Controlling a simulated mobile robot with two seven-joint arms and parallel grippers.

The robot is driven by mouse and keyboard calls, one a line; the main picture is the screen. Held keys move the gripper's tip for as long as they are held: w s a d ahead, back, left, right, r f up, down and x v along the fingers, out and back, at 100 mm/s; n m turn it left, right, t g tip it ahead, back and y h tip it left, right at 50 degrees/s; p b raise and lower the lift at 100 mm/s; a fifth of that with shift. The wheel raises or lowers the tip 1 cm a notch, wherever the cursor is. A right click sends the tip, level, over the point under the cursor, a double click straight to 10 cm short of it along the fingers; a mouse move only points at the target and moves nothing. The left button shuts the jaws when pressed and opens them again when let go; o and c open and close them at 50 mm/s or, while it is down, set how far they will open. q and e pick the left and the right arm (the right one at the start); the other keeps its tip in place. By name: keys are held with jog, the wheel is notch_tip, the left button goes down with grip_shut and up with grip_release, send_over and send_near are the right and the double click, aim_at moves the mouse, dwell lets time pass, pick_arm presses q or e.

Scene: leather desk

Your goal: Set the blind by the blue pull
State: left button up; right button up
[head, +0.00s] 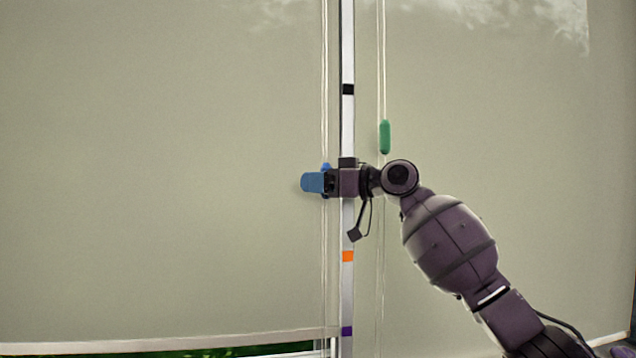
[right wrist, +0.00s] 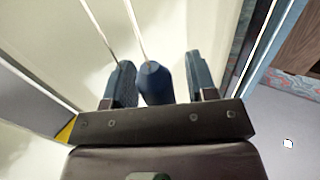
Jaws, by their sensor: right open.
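The blue pull (head: 326,167) hangs on thin cords just left of the white post; in the head view only its top shows above my right gripper (head: 312,182). In the right wrist view the blue pull (right wrist: 154,84) stands between the two blue fingers of my right gripper (right wrist: 160,68), closer to the left finger. The fingers are open, with a clear gap on the right side. The left blind (head: 160,180) is a pale sheet lowered far down, its bottom rail (head: 170,342) near the lower picture edge. My left gripper is out of view.
The white post (head: 348,125) carries black, orange (head: 348,256) and purple (head: 347,331) marks. A green pull (head: 385,137) hangs right of it, above my right wrist, before the right blind (head: 540,150). Greenery shows below the left rail.

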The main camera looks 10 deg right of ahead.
jog(key=shift+s+d, duration=0.15)
jog(key=shift+d, duration=0.15)
jog(key=b+v, duration=0.1)
jog(key=v, duration=0.9)
jog(key=shift+s, duration=0.1)
